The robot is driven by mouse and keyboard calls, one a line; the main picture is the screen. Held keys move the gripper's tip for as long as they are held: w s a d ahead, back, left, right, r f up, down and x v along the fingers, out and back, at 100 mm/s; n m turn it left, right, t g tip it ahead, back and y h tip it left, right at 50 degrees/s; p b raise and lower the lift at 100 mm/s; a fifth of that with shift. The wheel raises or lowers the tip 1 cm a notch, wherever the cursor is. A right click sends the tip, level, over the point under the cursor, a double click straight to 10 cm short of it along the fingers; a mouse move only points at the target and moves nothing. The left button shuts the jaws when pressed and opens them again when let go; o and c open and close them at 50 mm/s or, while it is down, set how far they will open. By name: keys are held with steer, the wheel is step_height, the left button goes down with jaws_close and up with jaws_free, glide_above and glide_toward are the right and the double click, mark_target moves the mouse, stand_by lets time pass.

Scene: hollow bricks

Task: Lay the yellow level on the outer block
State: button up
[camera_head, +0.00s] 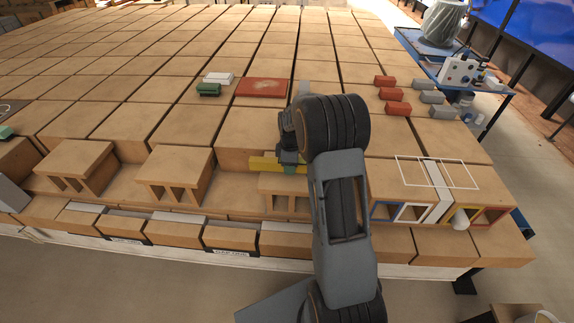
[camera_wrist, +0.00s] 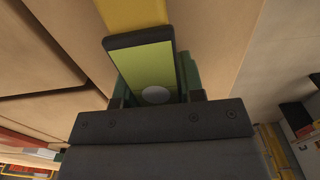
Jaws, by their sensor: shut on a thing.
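The yellow level (camera_head: 264,164) is a long yellow bar. Which block is the outer block I cannot tell.
Hollow blocks stand to the left (camera_head: 176,163) and far left (camera_head: 75,160). At right is a block with a white outline and coloured openings (camera_head: 425,185), with a pale cone (camera_head: 459,218). Red bricks (camera_head: 392,94), grey bricks and a red plate (camera_head: 261,87) lie behind.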

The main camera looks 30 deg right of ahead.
steer(key=shift+f, duration=0.2)
steer(key=o, duration=1)
steer(key=shift+o, duration=0.4)
steer(key=shift+d, duration=0.15)
step_height(320, 180, up, 12)
steer(key=shift+f, duration=0.15)
steer(key=s+a+r+m+t, duration=0.2)
steer(key=s+a+r+m, duration=0.4)
steer(key=s, duration=0.4)
steer(key=s+a+f+m+t, duration=0.1)
steer(key=s+a+m, duration=0.1)
steer(key=s, duration=0.4)
steer(key=s+a+f+m+t, duration=0.1)
steer(key=s+a+m, duration=0.2)
steer(key=s, duration=0.3)
steer(key=shift+m, duration=0.6)
